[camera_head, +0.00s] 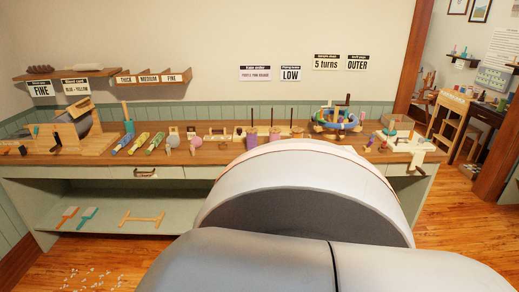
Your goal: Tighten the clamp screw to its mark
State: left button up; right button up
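A long workbench (70,158) with a brown top stands against the wall and carries many small tools. I cannot tell which item is the clamp screw, and its mark is too small to make out. A wooden fixture (75,130) stands at the bench's left end. A round blue, multicoloured ring piece (338,120) sits toward the right, with a pale board (405,142) holding small parts beside it. Neither of my grippers is in view. A large white and grey part of my own body fills the lower middle and hides some of the bench front.
A "5 turns" sign (326,62) and a "LOW" sign (290,73) hang on the wall. Several handled tools (140,142) lie on the bench's left half. Two shelves hang above. Open wooden floor (135,255) lies in front at the left, with pale scraps.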

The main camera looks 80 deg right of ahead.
aim_at(420, 169)
jog(key=z, duration=3.3)
